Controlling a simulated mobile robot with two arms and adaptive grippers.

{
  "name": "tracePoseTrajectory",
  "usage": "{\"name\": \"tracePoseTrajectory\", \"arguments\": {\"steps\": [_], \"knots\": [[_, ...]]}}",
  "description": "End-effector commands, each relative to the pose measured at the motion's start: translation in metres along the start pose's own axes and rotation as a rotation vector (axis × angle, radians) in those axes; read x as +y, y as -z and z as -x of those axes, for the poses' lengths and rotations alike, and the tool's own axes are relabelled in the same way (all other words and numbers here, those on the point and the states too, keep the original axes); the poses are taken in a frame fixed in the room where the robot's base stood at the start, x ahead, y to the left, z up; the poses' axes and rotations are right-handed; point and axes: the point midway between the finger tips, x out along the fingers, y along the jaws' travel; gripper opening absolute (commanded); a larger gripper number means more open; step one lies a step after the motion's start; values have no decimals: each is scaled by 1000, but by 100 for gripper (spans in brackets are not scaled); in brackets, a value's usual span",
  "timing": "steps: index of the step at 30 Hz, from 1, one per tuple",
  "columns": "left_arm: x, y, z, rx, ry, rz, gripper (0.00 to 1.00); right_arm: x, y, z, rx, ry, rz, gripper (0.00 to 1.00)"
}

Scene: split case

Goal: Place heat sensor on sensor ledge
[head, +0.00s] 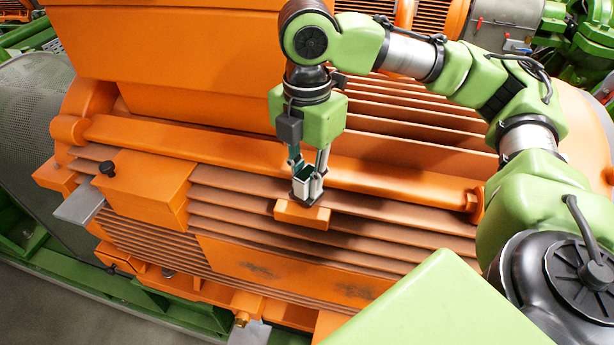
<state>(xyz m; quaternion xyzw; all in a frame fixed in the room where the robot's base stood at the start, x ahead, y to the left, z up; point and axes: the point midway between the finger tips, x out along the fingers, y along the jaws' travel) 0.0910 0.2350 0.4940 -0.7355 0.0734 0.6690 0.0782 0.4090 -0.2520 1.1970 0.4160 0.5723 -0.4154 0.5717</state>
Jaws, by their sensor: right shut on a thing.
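My right gripper (308,188) points down over the front of the large orange motor and is shut on the heat sensor (305,174). The sensor is a small box with a grey-white and dark green surface, partly hidden by the fingers. Just below it a small orange block juts out from the fins, which looks like the sensor ledge (302,214). The sensor is at or just above the ledge's top; I cannot tell whether they touch. My left gripper is not in view.
The finned orange motor (400,215) fills the middle. An orange box (148,190) with a black knob (107,168) juts out to the left of the ledge. A grey mesh cover (38,110) stands at the far left. A grey floor shows at bottom left.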

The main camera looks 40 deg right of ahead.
Motion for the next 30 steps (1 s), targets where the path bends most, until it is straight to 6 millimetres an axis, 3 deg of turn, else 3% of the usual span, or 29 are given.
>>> {"name": "tracePoseTrajectory", "arguments": {"steps": [12, 13, 15, 26, 30], "knots": [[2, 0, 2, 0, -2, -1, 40, 0, 0, -7, 0, -1, 1, 0], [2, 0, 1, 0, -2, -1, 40, 0, 0, -7, 0, -1, 1, 20], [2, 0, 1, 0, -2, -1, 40, 0, 0, -7, 0, -2, 1, 34], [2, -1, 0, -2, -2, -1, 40, 0, 0, -6, -1, -3, 0, 34], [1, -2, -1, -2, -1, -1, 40, 1, 1, 6, 0, -5, 0, 34]]}}
